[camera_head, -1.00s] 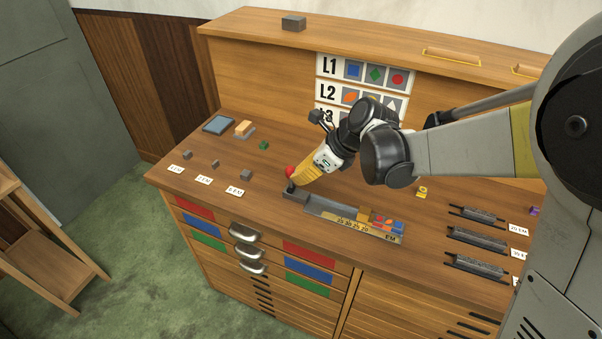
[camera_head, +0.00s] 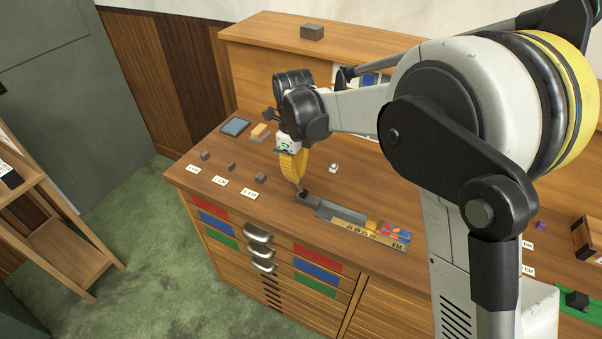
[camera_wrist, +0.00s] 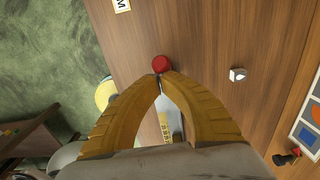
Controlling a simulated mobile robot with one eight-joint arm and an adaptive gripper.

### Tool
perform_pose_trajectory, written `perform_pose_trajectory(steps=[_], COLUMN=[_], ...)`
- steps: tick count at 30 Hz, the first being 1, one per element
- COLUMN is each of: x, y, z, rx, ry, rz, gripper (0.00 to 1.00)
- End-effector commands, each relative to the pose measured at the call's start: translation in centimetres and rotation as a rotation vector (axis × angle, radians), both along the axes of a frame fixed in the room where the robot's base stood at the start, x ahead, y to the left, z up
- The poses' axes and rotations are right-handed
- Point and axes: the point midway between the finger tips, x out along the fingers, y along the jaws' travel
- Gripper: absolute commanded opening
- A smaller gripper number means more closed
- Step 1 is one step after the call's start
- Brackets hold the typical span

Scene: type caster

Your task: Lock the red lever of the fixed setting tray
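The setting tray (camera_head: 345,218) is a long grey channel with a yellow marked front edge, lying on the wooden desk top. Coloured type pieces (camera_head: 394,233) sit at its right end. My gripper (camera_head: 300,186) points down at the tray's left end. Its yellow fingers meet at the tips in the wrist view (camera_wrist: 159,78). The lever's round red knob (camera_wrist: 160,64) shows just beyond the fingertips, touching or nearly so. I cannot tell whether the stem is between them. In the head view the knob is hidden by the fingers. Part of the tray (camera_wrist: 169,118) shows between the fingers.
A small white block (camera_head: 333,167) stands on the desk right of my gripper. Grey blocks (camera_head: 261,177) and white labels (camera_head: 250,194) lie to the left. A blue-grey slab (camera_head: 235,127) is farther back. Drawer handles (camera_head: 258,236) stick out in front. A wooden shelf (camera_head: 62,235) stands at left.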

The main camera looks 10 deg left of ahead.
Motion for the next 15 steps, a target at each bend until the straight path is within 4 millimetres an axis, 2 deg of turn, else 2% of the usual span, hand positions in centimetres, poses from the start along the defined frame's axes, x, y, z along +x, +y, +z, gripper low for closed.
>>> perform_pose_trajectory(steps=[15], x=[0.3], y=[0.89], z=[-0.36], rx=[0.002], ry=[0.0], rz=[0.001], gripper=[0.0])
